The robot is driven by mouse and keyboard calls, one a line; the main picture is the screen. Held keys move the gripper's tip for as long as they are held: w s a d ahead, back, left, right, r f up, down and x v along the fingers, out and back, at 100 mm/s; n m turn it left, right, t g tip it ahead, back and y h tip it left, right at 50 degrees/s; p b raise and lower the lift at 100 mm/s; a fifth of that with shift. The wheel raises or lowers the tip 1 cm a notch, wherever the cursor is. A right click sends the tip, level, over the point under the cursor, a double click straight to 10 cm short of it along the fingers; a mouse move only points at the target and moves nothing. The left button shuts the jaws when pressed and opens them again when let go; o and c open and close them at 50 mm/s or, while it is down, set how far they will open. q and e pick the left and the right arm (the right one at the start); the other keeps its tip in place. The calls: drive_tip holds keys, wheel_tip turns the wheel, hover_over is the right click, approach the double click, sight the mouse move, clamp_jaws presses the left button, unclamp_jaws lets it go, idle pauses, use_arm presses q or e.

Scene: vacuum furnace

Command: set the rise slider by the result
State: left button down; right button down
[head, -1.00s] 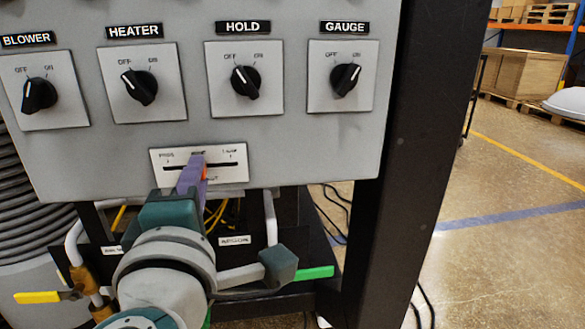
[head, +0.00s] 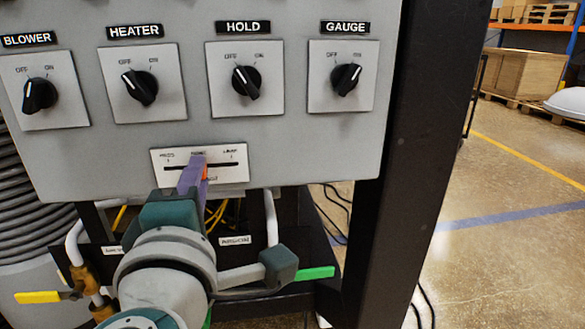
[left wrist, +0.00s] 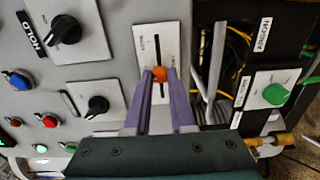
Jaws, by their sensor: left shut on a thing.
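The slider plate (head: 236,158) is a white panel with a dark horizontal slot and small printed marks, low on the grey cabinet front. Its orange slider knob (head: 205,172) stands near the middle of the slot. My left gripper (head: 198,163) has its purple fingers at the knob. In the left wrist view the slot runs up and down on the plate (left wrist: 145,40). There the orange knob (left wrist: 159,74) sits between the two fingertips (left wrist: 160,76), which are shut on it. The small print is too blurred to read surely. My right gripper is not in view.
Switches marked BLOWER (head: 40,95), HEATER (head: 139,86), HOLD (head: 246,82) and GAUGE (head: 346,78) are in a row above the slider. A yellow valve handle (head: 38,297) and a green one (head: 316,273) lie below. A black post (head: 415,150) stands right; open floor lies beyond.

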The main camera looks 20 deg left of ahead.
sight(166, 169)
use_arm(q)
drive_tip(key=s+a+p, duration=0.1)
drive_tip(key=s+a, duration=0.1)
drive_tip(key=a, duration=0.1)
drive_tip(key=shift+s+a+r+p, duration=0.1)
drive_tip(key=shift+a+p, duration=0.2)
drive_tip(key=shift+p, duration=0.1)
drive_tip(key=c, duration=0.8)
unclamp_jaws()
drive_tip(key=shift+a, duration=0.1)
drive_tip(key=shift+o, duration=0.2)
